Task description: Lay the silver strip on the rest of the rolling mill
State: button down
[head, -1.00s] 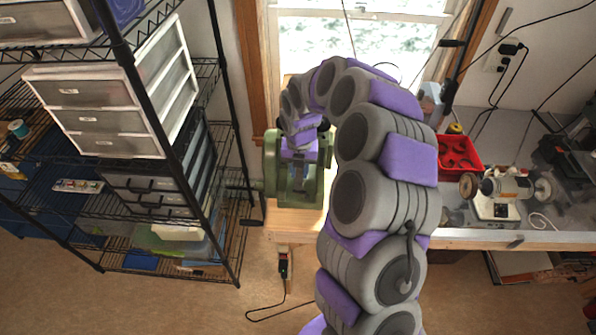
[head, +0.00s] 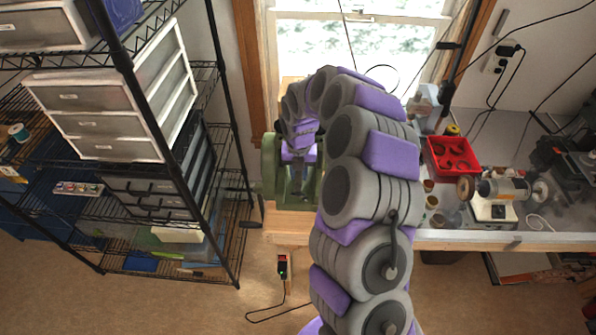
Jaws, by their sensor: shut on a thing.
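The green rolling mill (head: 270,168) stands on the wooden bench in front of the window. My gripper (head: 298,163) is right over the mill, pointing down, and hides its middle part. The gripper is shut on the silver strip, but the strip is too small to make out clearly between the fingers. The rest of the mill is hidden behind my gripper and arm. I cannot tell whether the strip touches the mill.
A black wire shelf with a white drawer unit (head: 105,120) stands close at the left. To the right, the bench holds a red tray (head: 452,157), small jars and a bench polisher (head: 500,195). A black crank handle (head: 256,213) sticks out left of the mill.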

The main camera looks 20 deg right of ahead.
jog(key=shift+f, duration=0.3)
dwell(0.5)
jog(key=c, duration=0.8)
grip_release()
notch_tip(320, 180, up, 16)
jog(key=r, duration=0.1)
jog(key=s+a+r+m+b, duration=0.2)
jog(key=s+a+m, duration=0.1)
jog(key=s+m, duration=0.5)
jog(key=s+f+m+b, duration=0.2)
jog(key=s+f+m, duration=0.1)
jog(key=s+m, duration=0.5)
jog(key=s+f+m+g+b, duration=0.1)
jog(key=s+f+m+b, duration=0.1)
jog(key=s+m, duration=0.6)
jog(key=s+d+f+m+b, duration=0.1)
jog(key=s+f+m+b, duration=0.2)
jog(key=s+m, duration=0.5)
jog(key=shift+s+f+g, duration=0.15)
jog(key=shift+s, duration=1.2)
jog(key=shift+s+f+g, duration=0.1)
jog(key=shift+s+f, duration=0.05)
jog(key=shift+s, duration=1.25)
jog(key=shift+s+f+g, duration=0.15)
jog(key=shift+s, duration=1.2)
